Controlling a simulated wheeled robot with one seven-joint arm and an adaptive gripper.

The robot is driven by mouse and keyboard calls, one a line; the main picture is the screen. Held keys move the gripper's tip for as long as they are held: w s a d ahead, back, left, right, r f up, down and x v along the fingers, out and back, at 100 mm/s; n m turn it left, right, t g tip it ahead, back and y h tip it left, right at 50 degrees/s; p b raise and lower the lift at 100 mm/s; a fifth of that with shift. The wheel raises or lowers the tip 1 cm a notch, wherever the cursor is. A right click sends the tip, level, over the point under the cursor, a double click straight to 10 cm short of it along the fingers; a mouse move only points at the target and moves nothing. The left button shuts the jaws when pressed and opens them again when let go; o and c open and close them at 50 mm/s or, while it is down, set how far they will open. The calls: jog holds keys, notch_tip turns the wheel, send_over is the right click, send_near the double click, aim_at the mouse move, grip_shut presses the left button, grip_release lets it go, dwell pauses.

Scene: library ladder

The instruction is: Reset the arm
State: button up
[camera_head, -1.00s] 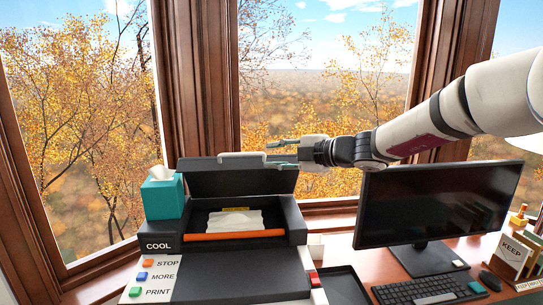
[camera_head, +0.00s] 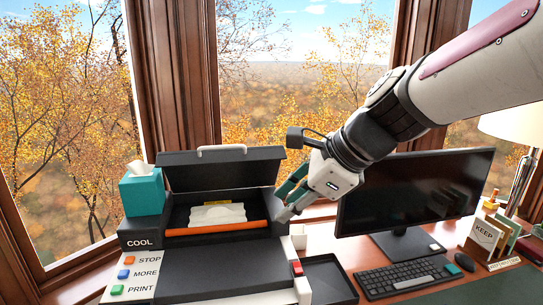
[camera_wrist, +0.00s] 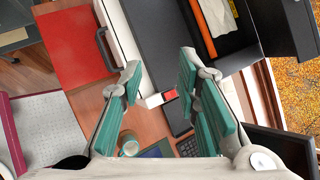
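My gripper (camera_head: 291,194) hangs at the end of my arm, in front of the window and just right of the printer's raised lid. It points down and to the left. In the wrist view its two teal-padded fingers (camera_wrist: 160,72) are spread apart with nothing between them, so it is open. The printer (camera_head: 215,262) stands with its dark lid (camera_head: 222,170) up. Inside it lie crumpled white paper (camera_head: 217,215) and an orange roller (camera_head: 217,229). The gripper is close beside the printer's right edge; I cannot tell whether it touches.
A monitor (camera_head: 418,190) stands right of my gripper, partly behind my arm. A keyboard (camera_head: 405,276) and a dark tray (camera_head: 327,280) lie in front. A teal tissue box (camera_head: 142,192) sits at the printer's left. A lamp (camera_head: 520,150) stands at far right.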

jog(key=s+d+f+n+h, duration=0.3)
jog(key=s+d+n+h, duration=0.3)
jog(key=s+d+n, duration=1)
jog(key=s+n, duration=0.1)
jog(key=n, duration=0.2)
jog(key=shift+s+d+t, duration=0.3)
jog(key=shift+s+t, duration=0.1)
jog(key=shift+a, duration=0.4)
